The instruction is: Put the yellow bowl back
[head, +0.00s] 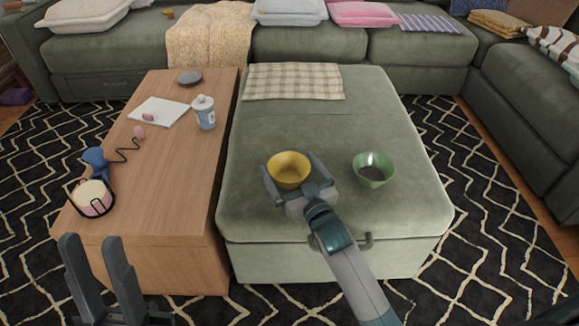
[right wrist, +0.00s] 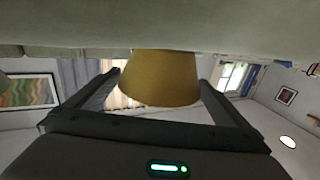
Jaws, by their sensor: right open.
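The yellow bowl (head: 289,168) stands upright on the green ottoman (head: 330,120), near its front left part. My right gripper (head: 291,177) reaches in from the front, low over the cushion, with one finger on each side of the bowl. In the right wrist view the bowl (right wrist: 160,78) sits between the two open fingers (right wrist: 160,88), close to both; I cannot tell whether either touches it. My left gripper (head: 92,242) is open and empty at the lower left, in front of the wooden table (head: 185,190).
A green bowl (head: 374,169) with dark contents stands right of the yellow bowl. A checkered cloth (head: 293,81) lies at the ottoman's back. The table holds a bottle (head: 205,113), a white notepad (head: 159,111), a grey disc (head: 189,77) and a blue-handled item (head: 95,160).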

